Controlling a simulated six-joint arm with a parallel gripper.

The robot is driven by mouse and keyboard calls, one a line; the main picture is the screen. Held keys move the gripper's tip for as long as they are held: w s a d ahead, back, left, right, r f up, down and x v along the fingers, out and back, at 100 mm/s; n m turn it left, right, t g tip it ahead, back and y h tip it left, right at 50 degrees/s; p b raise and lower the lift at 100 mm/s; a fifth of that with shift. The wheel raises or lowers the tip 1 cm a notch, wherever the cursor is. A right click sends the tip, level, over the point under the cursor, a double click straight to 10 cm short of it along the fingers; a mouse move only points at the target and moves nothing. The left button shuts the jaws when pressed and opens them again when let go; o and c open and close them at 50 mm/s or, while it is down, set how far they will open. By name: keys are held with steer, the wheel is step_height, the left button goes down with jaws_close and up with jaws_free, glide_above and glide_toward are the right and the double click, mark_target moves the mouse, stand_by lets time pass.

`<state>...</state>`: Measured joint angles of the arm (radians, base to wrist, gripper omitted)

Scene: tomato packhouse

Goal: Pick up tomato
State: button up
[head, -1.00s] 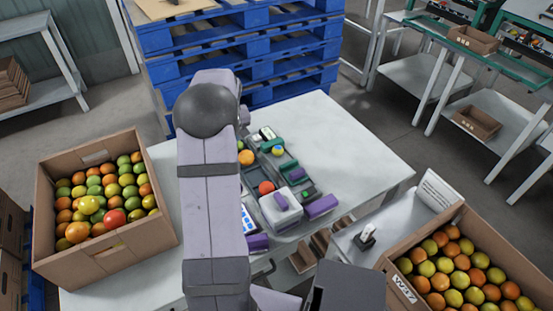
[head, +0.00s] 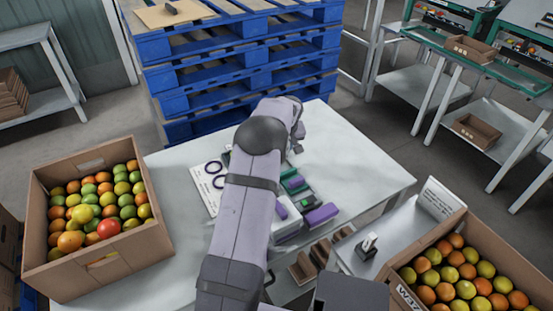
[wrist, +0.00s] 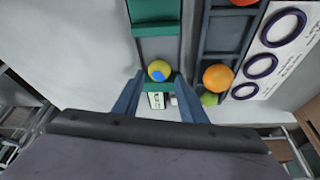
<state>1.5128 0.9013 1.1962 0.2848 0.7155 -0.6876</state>
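A yellow-green tomato with a blue patch (wrist: 159,71) sits in a green channel (wrist: 157,30) in the wrist view. My gripper (wrist: 160,82) is open, one finger to each side of this tomato in the picture; I cannot tell how far apart they are in depth. An orange tomato (wrist: 218,77) and a partly hidden green one (wrist: 209,98) lie in the grey channel to the right. A red tomato (wrist: 244,2) is cut off at the top edge.
A white table (head: 350,165) carries the channels and a sheet with dark rings (head: 207,183). A cardboard box (head: 110,268) of tomatoes stands at the left, another (head: 512,247) at the lower right. Blue pallets (head: 240,70) stand behind. The table's right side is clear.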

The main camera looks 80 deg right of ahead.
steer(key=shift+p+x, duration=0.95)
steer(key=shift+x, duration=1.65)
steer(key=shift+s+a, duration=0.1)
steer(key=shift+a, duration=0.05)
steer(key=c, duration=0.4)
